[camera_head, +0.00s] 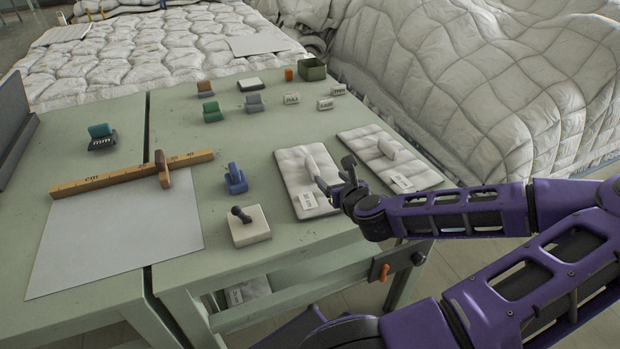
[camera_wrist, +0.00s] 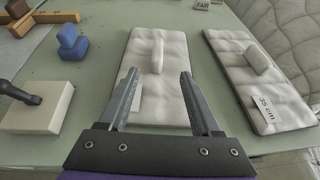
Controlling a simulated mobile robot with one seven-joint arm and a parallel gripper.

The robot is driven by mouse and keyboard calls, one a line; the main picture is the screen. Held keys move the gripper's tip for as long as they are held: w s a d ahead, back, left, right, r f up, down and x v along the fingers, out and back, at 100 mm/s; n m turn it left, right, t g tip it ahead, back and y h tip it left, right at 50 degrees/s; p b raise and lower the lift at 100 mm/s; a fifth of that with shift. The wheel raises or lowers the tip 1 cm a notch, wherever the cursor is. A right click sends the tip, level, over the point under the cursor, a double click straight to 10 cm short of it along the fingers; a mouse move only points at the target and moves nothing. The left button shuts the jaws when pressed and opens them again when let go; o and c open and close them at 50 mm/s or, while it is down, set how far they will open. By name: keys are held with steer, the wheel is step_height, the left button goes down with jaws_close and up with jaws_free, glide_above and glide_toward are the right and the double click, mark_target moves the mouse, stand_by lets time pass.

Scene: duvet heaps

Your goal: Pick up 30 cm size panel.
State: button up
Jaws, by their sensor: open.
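Two white quilted panels with raised white handles lie side by side at the table's right end. The right panel (camera_head: 412,172) has a label that looks like "35 cm" in the wrist view (camera_wrist: 238,82). My gripper (camera_head: 333,174) is open and empty over the left panel. In the wrist view, its fingertips (camera_wrist: 158,74) point toward that panel's handle (camera_wrist: 158,52), which appears between and beyond them, apart from both.
A cream block with a dark knob (camera_head: 250,226) and a blue stamp-like piece (camera_head: 235,180) stand left of the panels. A wooden ruler (camera_head: 120,176) lies over a pale sheet (camera_head: 120,240). Small labelled blocks (camera_head: 292,99) stand behind. A duvet heap (camera_head: 490,90) rises at right.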

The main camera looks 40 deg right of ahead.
mark_target(314, 166)
steer(key=b+x, duration=0.2)
steer(key=x, duration=0.9)
steer(key=shift+a, duration=0.1)
steer(key=shift+f+b+x, duration=0.15)
steer(key=shift+b+x, duration=0.15)
steer(key=shift+x, duration=1)
steer(key=shift+f+b+x, duration=0.15)
steer(key=shift+b+x, duration=0.15)
steer(key=shift+x, duration=1)
steer(key=shift+s+a, duration=0.1)
steer(key=shift+a, duration=0.05)
jaws_close()
